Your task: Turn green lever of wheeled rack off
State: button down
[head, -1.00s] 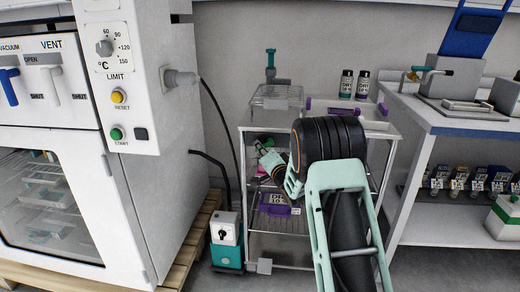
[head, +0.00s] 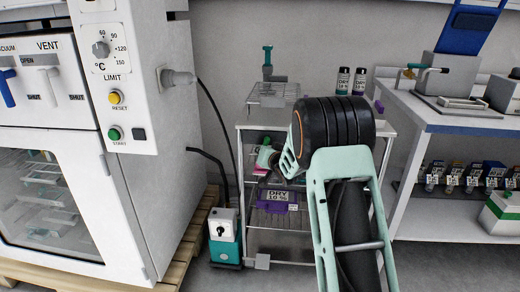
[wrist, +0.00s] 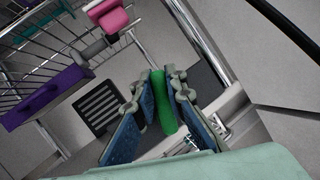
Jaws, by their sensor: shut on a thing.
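The wheeled rack (head: 251,225) is a pale frame with wire shelves, standing between the white oven and the bench. In the wrist view, its green lever (wrist: 160,105) is a long bar between the blue-padded fingers of my gripper (wrist: 160,82). My gripper is shut on the lever. Silver metal parts (wrist: 205,135) are close beside the right finger.
A teal-and-white pump unit (head: 225,240) stands on the floor left of the rack, beside the oven's pallet (head: 190,240).

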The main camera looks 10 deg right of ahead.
jog(key=shift+s+d+f+n+g+h+b, duration=0.1)
jog(key=shift+d+n+g+h+b, duration=0.25)
jog(key=shift+n, duration=0.2)
jog(key=shift+d+f+n+g+h+b, duration=0.15)
jog(key=shift+n+h+b, duration=0.1)
jog(key=shift+n+h, duration=0.25)
jog(key=shift+d+r+n, duration=0.1)
jog(key=shift+d+n, duration=0.05)
jog(key=shift+n, duration=0.2)
jog(key=shift+d, duration=0.1)
jog(key=c, duration=1.9)
grip_release()
jog(key=shift+c, duration=0.2)
jog(key=shift+s, duration=0.1)
jog(key=v, duration=1.2)
jog(key=shift+r, duration=0.15)
